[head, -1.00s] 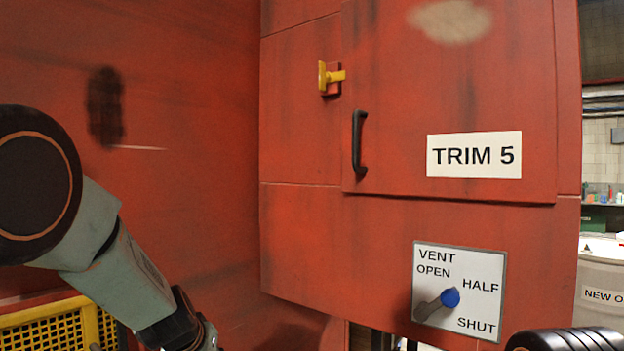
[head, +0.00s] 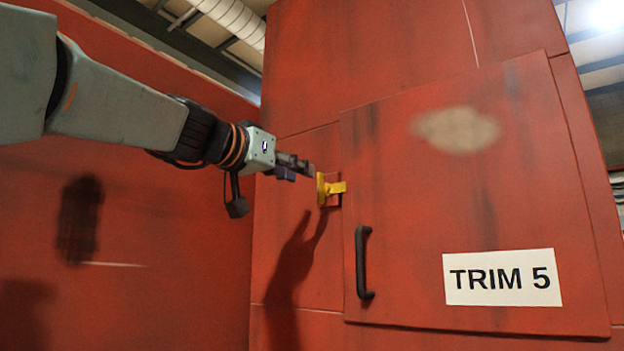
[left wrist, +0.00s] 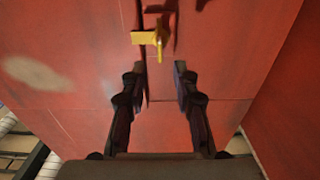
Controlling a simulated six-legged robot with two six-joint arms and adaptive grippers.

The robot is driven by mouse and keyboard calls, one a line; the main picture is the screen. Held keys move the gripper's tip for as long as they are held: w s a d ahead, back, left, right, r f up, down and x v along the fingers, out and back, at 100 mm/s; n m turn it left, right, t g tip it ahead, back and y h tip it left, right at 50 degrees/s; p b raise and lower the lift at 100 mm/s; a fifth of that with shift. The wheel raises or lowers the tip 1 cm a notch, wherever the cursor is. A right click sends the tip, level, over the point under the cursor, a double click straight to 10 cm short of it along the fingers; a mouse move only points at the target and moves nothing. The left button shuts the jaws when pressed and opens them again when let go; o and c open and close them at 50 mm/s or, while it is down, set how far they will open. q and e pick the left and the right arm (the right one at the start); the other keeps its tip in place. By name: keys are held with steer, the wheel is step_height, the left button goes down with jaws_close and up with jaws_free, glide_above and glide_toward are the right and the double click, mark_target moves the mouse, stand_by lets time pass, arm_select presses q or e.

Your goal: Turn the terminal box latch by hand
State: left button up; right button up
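The yellow latch (head: 325,189) sits on a small red block at the upper left edge of the red box door (head: 420,240). Its handle plate stands upright, with a short yellow arm reaching right onto the door. My left gripper (head: 306,170) is just left of the latch in the head view, apart from it. In the left wrist view the latch (left wrist: 150,38) lies ahead of my left gripper (left wrist: 156,72), beyond the fingertips. The two fingers are spread with nothing between them. My right gripper is not in view.
A black door handle (head: 363,262) stands out from the door below the latch. A "TRIM 5" label (head: 503,277) is on the door. A red wall lies to the left. The space in front of the door is clear.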

mark_target(318, 179)
arm_select(q)
steer(key=p+x, duration=0.2)
steer(key=x, duration=0.1)
steer(key=shift+w+d+r, duration=0.2)
steer(key=shift+d+r, duration=0.05)
steer(key=shift+d, duration=0.05)
steer(key=shift+w+d+p, duration=0.2)
steer(key=shift+w+p, duration=0.3)
steer(key=shift+w+d+f, duration=0.2)
steer(key=shift+w+d, duration=0.1)
steer(key=shift+w, duration=0.15)
steer(key=shift+s, duration=0.1)
steer(key=shift+c, duration=0.5)
steer(key=shift+a, duration=0.1)
jaws_close()
